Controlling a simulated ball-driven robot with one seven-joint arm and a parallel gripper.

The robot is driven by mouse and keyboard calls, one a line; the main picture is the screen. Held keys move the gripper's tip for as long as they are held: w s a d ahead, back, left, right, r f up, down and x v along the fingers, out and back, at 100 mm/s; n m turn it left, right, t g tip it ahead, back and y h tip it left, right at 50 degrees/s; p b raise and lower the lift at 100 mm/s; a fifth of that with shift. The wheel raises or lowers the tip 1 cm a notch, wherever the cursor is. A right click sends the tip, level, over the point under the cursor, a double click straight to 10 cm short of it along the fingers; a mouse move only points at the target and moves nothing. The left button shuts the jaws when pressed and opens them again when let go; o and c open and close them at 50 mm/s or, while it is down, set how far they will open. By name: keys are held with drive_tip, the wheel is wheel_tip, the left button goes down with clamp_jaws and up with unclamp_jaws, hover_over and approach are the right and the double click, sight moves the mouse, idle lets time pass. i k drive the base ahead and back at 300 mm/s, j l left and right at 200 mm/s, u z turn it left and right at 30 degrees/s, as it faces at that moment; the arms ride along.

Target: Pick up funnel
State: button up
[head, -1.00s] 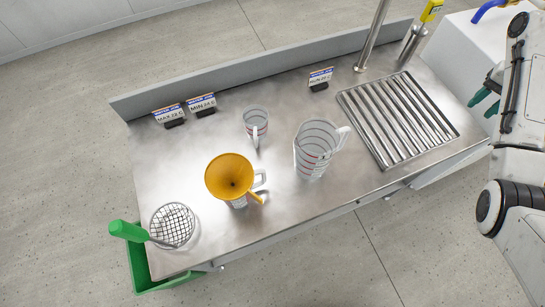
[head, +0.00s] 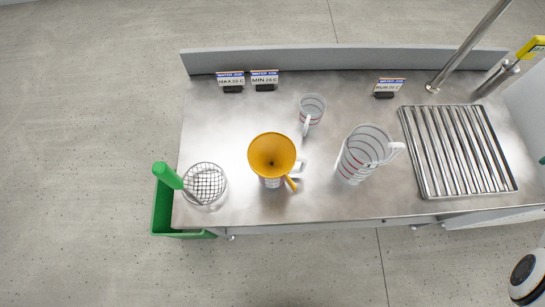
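The orange-yellow funnel (head: 271,154) sits in the mouth of a white-handled measuring cup (head: 299,168) on the steel counter, left of centre. A yellow tab or handle (head: 291,184) sticks out from the funnel at its lower right. The funnel hides most of the cup under it. My gripper is not in view; only a white and black part of my arm shows at the lower right edge, well away from the funnel.
A small jug (head: 312,107) stands behind the funnel and a larger jug (head: 361,156) to its right. A drain grate (head: 458,150) and tap (head: 470,46) are at right. Label cards (head: 264,79) line the back.

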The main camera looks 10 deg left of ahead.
sight(271, 154)
drive_tip(key=k+j+u, duration=0.1)
drive_tip(key=u, duration=0.35)
drive_tip(key=k+j+u, duration=0.2)
drive_tip(key=u, duration=0.25)
drive_tip(key=k+j+u, duration=0.1)
drive_tip(key=j+u, duration=0.15)
drive_tip(key=u, duration=0.15)
